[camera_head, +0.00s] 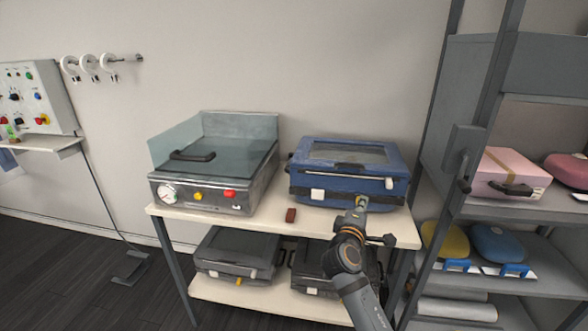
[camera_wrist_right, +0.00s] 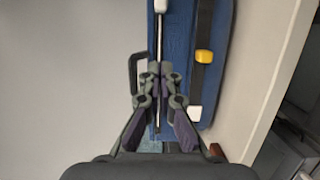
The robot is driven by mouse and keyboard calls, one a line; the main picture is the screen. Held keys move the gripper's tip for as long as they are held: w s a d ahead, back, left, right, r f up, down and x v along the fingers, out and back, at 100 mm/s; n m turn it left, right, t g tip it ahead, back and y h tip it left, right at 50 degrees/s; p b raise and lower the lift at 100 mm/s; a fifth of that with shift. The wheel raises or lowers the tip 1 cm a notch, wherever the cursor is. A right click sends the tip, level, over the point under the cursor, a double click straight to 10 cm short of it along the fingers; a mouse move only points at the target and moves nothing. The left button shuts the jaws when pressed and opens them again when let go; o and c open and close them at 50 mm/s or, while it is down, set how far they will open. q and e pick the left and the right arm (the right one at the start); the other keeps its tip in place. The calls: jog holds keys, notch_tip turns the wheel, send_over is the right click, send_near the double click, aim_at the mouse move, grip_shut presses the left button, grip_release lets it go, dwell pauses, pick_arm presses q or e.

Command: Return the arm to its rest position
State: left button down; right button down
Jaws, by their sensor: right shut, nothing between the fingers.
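My right arm comes in from the lower right in the head view. Its gripper (camera_head: 360,202) is in front of the blue case (camera_head: 348,178) on the table. In the wrist view the right gripper (camera_wrist_right: 160,75) is shut and empty, its fingers together over the blue case (camera_wrist_right: 175,35). I cannot tell whether the fingertips touch the case. The case's lower front is partly hidden by my gripper. My left gripper is not in view.
The white table (camera_head: 262,222) also holds a grey glass-lidded machine (camera_head: 215,165) and a small brown block (camera_head: 290,215). Dark cases (camera_head: 238,252) lie on its lower shelf. A grey rack (camera_head: 520,210) with a pink case (camera_head: 508,172) stands close on the right.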

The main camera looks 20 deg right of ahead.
jog(key=s+a+f+m+g+y, duration=0.25)
jog(key=s+f, duration=0.25)
jog(key=f, duration=0.3)
jog(key=s+a+f+m+g+y, duration=0.2)
jog(key=s+a+f+y, duration=0.1)
jog(key=s+f, duration=0.3)
jog(key=s+a+f+m+g+y, duration=0.2)
jog(key=s+a+f+y, duration=0.1)
jog(key=s+a+f, duration=0.4)
jog(key=s+a+f+m+g+y, duration=0.2)
jog(key=s+a+g+y, duration=0.15)
jog(key=s, duration=0.45)
notch_tip(320, 180, down, 24)
jog(key=s+d+p, duration=0.2)
jog(key=p, duration=0.1)
pick_arm(q)
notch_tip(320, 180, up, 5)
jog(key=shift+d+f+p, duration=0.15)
jog(key=shift+p, duration=0.75)
pick_arm(e)
jog(key=s+d+f+g, duration=0.1)
jog(key=s+f, duration=1.3)
jog(key=s, duration=0.4)
jog(key=shift+s+f, duration=0.2)
jog(key=shift+s, duration=0.1)
jog(key=shift+d, duration=0.1)
